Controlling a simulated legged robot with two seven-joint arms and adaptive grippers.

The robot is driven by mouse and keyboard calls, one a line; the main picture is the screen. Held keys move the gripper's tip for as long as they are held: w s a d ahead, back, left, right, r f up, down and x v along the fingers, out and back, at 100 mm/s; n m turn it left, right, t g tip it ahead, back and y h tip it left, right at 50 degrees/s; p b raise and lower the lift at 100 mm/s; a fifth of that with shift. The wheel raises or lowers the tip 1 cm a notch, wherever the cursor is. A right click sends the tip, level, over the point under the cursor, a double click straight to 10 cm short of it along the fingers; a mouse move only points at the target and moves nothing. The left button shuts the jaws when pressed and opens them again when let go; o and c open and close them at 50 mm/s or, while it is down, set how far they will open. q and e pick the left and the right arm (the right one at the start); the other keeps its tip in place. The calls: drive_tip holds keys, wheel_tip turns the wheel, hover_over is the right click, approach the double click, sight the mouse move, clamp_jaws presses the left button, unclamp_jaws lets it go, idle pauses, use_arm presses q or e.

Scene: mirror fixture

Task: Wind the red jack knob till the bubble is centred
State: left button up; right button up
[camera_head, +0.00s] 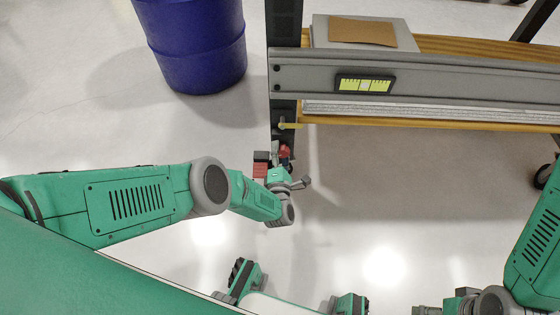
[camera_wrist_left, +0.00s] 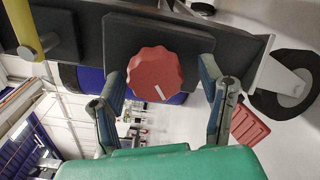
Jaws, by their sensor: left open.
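The red jack knob (camera_wrist_left: 155,75), scalloped with a white mark on its face, sits on a dark plate in the left wrist view. It shows small and partly covered in the head view (camera_head: 284,150). My left gripper (camera_wrist_left: 163,88) is open, its fingers on either side of the knob; I cannot tell whether they touch it. In the head view this gripper (camera_head: 284,163) is below the end of the dark upright. My right gripper (camera_head: 428,310) is cut off at the bottom edge.
The grey beam (camera_head: 430,77) runs across the upper right, with a brown sheet (camera_head: 362,32) behind it. A yellow lever (camera_head: 290,126) sticks out near the knob. A blue barrel (camera_head: 195,45) stands upper left. A red block (camera_head: 260,166) is beside the gripper. Floor below the beam is clear.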

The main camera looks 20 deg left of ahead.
use_arm(q)
drive_tip(key=v, duration=1.1)
drive_tip(key=shift+s, duration=0.4)
drive_tip(key=shift+d, duration=0.1)
drive_tip(key=s+a+r+m+g+h, duration=0.2)
drive_tip(key=s+a+r+m+g, duration=0.3)
drive_tip(key=s+m, duration=0.35)
drive_tip(key=s+a+r+m+g+h, duration=0.1)
drive_tip(key=s+a+r+m+g, duration=0.2)
drive_tip(key=s+a+m+g, duration=0.4)
drive_tip(key=s+a+r+m+g+h, duration=0.2)
drive_tip(key=s+r+m+g, duration=0.25)
drive_tip(key=s+m, duration=0.55)
wheel_tip(320, 180, up, 18)
drive_tip(key=m+p, duration=0.1)
drive_tip(key=p, duration=1.7)
drive_tip(key=shift+w+a+f, duration=0.15)
drive_tip(key=shift+w, duration=0.2)
